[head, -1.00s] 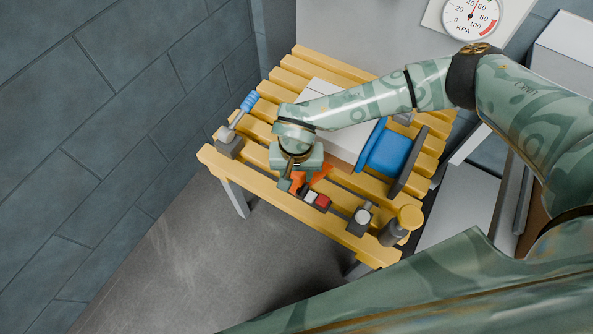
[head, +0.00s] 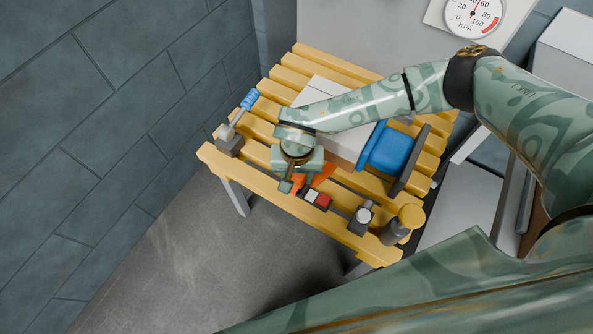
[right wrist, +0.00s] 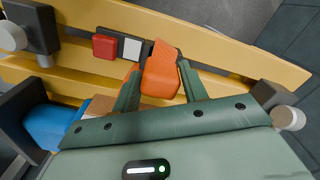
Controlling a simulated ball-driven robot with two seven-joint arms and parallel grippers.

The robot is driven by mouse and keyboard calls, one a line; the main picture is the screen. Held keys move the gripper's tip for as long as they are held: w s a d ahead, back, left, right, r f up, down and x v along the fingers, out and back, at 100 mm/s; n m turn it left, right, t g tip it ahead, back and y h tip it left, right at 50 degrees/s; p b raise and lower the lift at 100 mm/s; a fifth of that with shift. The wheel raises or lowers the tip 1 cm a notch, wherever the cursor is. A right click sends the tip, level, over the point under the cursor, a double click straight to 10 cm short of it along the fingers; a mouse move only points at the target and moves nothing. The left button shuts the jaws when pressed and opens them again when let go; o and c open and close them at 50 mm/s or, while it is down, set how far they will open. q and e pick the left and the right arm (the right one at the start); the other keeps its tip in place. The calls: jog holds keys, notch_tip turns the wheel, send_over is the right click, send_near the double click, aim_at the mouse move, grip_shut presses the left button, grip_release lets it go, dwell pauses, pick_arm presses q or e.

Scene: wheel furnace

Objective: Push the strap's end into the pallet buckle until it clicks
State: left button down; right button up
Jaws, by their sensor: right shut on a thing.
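The orange strap (head: 322,174) lies at the front of the slatted yellow bench, partly hidden under my right gripper. My right gripper (head: 297,183) is shut on the strap's end (right wrist: 160,78), which shows between its fingers in the right wrist view. The buckle (head: 313,195) is a small dark block with a pale plate and a red button (right wrist: 104,46). It sits right beside the strap's end, which points along the bench's front. The wrist view shows them close together; I cannot tell whether the end is inside the buckle. My left gripper is not in view.
A blue-handled lever (head: 249,100) stands at the bench's left corner. A round-topped grey fitting (head: 363,215) and a yellow-capped post (head: 411,216) stand at the front right. A white panel lies behind my gripper.

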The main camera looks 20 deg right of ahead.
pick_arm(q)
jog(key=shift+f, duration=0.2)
pick_arm(e)
jog(key=shift+f, duration=0.55)
jog(key=o, duration=1.4)
pick_arm(q)
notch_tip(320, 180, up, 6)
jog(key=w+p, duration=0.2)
jog(key=p, duration=0.3)
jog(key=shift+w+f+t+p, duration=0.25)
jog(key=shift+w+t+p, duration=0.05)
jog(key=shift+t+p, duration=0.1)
pick_arm(e)
notch_tip(320, 180, up, 16)
jog(key=shift+r, duration=0.1)
